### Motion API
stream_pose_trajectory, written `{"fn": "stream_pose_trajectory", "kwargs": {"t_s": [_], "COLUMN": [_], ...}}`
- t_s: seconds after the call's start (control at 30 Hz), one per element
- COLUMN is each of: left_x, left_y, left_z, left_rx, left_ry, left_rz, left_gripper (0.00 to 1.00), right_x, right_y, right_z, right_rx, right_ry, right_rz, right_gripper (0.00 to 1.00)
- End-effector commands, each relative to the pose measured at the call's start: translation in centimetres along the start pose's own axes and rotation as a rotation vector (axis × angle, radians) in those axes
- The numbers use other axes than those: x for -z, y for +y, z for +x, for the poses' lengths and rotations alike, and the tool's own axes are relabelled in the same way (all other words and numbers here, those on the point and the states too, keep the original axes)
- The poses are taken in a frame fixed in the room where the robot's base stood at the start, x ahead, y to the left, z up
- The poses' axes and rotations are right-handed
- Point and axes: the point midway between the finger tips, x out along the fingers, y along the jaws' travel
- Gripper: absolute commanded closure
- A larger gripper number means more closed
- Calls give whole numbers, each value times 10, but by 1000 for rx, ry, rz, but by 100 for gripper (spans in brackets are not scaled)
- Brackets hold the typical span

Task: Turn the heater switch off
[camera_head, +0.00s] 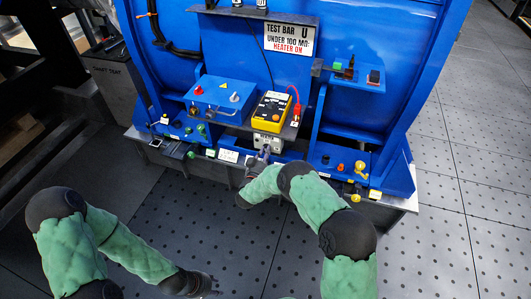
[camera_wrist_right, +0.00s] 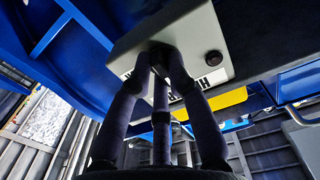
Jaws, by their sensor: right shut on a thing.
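The heater switch box is a small light-grey box (camera_head: 268,142) below the yellow meter in the head view. In the right wrist view the grey box (camera_wrist_right: 205,38) fills the upper middle, with a dark red round lamp (camera_wrist_right: 214,58) and a label partly hidden by my fingers. My right gripper (camera_head: 263,154) reaches the box's front; in the wrist view its dark fingers (camera_wrist_right: 165,55) close together on the switch handle, which they mostly hide. My left gripper (camera_head: 207,286) hangs low at the front, away from the bench; its finger opening is unclear.
A sign (camera_head: 289,39) reads "HEATER ON". A yellow meter (camera_head: 271,110) with red leads stands above the switch box. A blue box (camera_head: 220,97) with terminals is to its left. Small knobs line the bench's front edge. The perforated floor (camera_head: 455,230) is clear at right.

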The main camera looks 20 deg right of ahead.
Motion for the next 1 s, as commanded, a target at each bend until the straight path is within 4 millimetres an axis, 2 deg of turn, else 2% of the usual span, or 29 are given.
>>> {"fn": "stream_pose_trajectory", "kwargs": {"t_s": [0.53, 0.57, 0.6, 0.63, 1.0], "left_x": [0, 0, 0, 0, 0], "left_y": [0, 0, 0, 0, 0], "left_z": [0, 0, 0, 0, 0], "left_rx": [0, 0, 0, 0, 0], "left_ry": [0, 0, 0, 0, 0], "left_rz": [0, 0, 0, 0, 0], "left_gripper": [60, 60, 60, 60, 60], "right_x": [-2, -2, -2, -1, 0], "right_y": [0, 0, 0, 0, 0], "right_z": [-1, -1, -1, -1, -2], "right_rx": [1, 1, 1, 1, 1], "right_ry": [-3, -3, -3, -3, -1], "right_rz": [-28, -28, -28, -28, -26], "right_gripper": [100, 76, 64, 57, 57]}}
